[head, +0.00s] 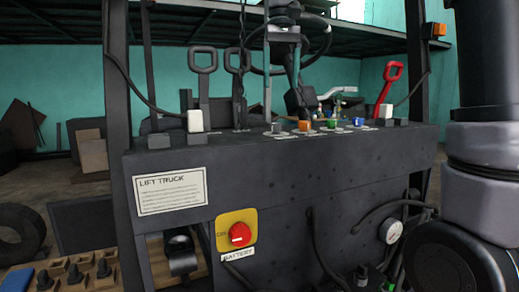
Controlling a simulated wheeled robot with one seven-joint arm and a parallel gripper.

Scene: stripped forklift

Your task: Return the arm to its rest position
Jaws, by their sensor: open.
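In the head view, part of my own arm (488,150) fills the right edge, with dark and grey links running from the top to the bottom corner. My gripper is not in view. Just left of the arm is the dark body panel (285,175) of the stripped forklift. A visible gap separates the upper arm links from the panel's right end in the picture. How far apart they are in depth cannot be told.
A red-handled lever (388,82) and dark loop handles (203,62) rise behind the panel. A red battery knob (240,235) sits on its front. A tyre (20,236) stands at left.

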